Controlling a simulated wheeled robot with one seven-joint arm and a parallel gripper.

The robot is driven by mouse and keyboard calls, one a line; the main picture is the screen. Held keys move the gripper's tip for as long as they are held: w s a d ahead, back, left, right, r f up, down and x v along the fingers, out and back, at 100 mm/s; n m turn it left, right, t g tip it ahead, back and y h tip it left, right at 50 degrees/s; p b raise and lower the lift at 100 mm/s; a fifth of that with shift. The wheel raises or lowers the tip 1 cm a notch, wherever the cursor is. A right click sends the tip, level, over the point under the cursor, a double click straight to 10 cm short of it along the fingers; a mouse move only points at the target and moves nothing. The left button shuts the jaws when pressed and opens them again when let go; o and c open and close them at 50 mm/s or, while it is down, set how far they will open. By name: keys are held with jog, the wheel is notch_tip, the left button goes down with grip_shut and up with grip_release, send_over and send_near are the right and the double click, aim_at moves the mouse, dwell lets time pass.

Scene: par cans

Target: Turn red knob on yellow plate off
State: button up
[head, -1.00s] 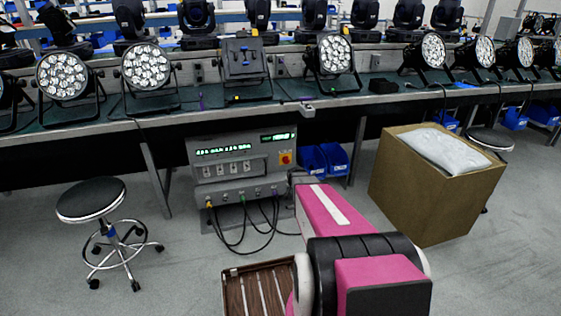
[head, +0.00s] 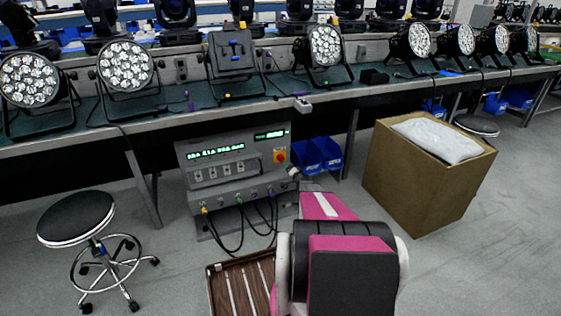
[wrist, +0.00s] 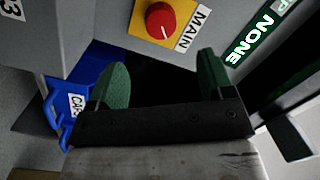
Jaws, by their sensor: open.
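The red knob (wrist: 161,20) sits on a yellow plate (wrist: 148,36) beside a white label reading "MAIN" in the wrist view. In the head view the same knob (head: 280,156) is small, at the right side of the grey control panel (head: 232,181) under the bench. My gripper (wrist: 162,82) shows in the wrist view with two green fingers spread apart and nothing between them. The knob lies beyond the fingertips, above the gap in the picture, apart from both fingers. In the head view my arm hides the gripper.
Blue bins (head: 320,155) stand just right of the panel; one also shows in the wrist view (wrist: 68,100). A large cardboard box (head: 420,185) stands to the right. A stool (head: 78,222) is at the left. Cables hang from the panel's front. The bench (head: 215,112) overhangs it.

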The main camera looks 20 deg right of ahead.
aim_at(282, 159)
jog(key=w, duration=0.3)
jog(key=w+a, duration=0.1)
jog(key=w, duration=0.6)
jog(key=shift+a, duration=0.25)
jog(key=shift+s, duration=0.1)
jog(key=c, duration=0.9)
